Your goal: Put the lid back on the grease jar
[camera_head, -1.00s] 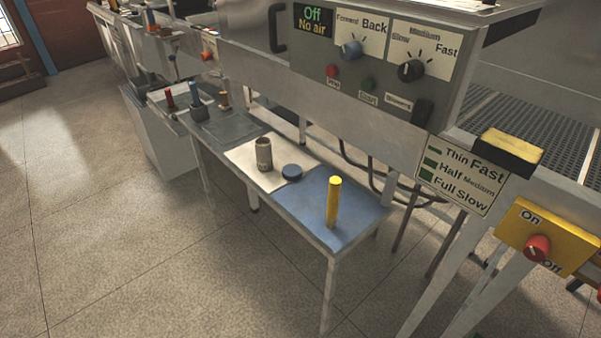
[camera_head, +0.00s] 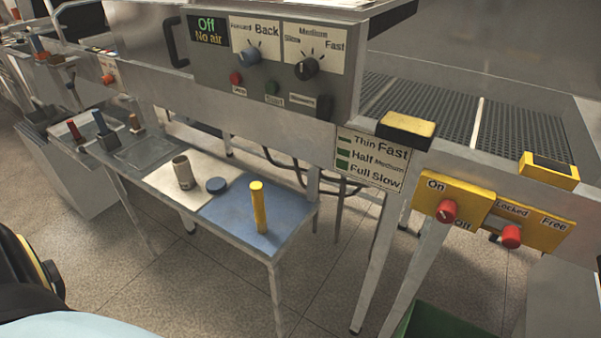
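The grease jar (camera_head: 183,173) is a grey-brown cylinder standing upright on a cream mat (camera_head: 163,183) on the low side table. Its top looks uncovered. A round dark blue lid (camera_head: 216,185) lies flat just right of the jar, apart from it, near the border of the cream and blue mats. Neither gripper is in view. A black and yellow part with a pale blue surface at the lower left looks like my own body.
A yellow cylinder (camera_head: 258,207) stands on the blue mat (camera_head: 238,227). A grey tray (camera_head: 140,150) and red- and blue-handled items are at the table's far end. A control panel (camera_head: 270,62) overhangs behind. Floor in front is clear.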

